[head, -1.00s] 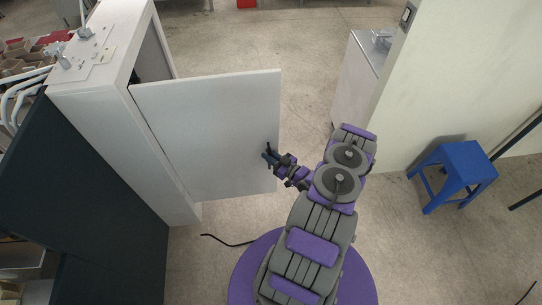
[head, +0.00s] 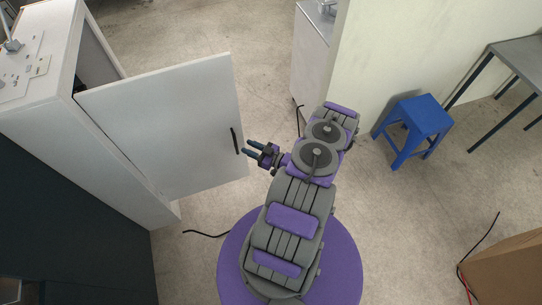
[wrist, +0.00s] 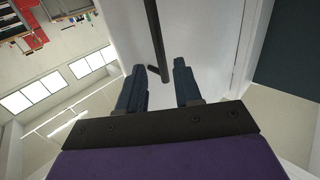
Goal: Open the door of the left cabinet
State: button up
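The left cabinet (head: 45,135) is a tall white box at the left, with sockets and fittings on its top. Its white door (head: 165,125) stands swung wide open, out toward the middle of the picture. A dark bar handle (head: 235,141) is near the door's free edge. My gripper (head: 250,148) is just right of the handle, apart from it, with its fingers pointing at the door. In the wrist view the two dark blue fingers (wrist: 159,84) are spread with nothing between them. The handle (wrist: 157,40) shows beyond their tips.
A blue stool (head: 415,125) stands at the right by a pale wall (head: 395,50). A grey table (head: 515,65) is at the far right, and a brown box (head: 510,270) is at lower right. Dark panels (head: 75,235) are at lower left. Floor is clear beyond the door.

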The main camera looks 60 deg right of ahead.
jog(key=s, duration=1)
jog(key=shift+d+p, duration=0.2)
jog(key=shift+p, duration=0.1)
jog(key=shift+s, duration=0.15)
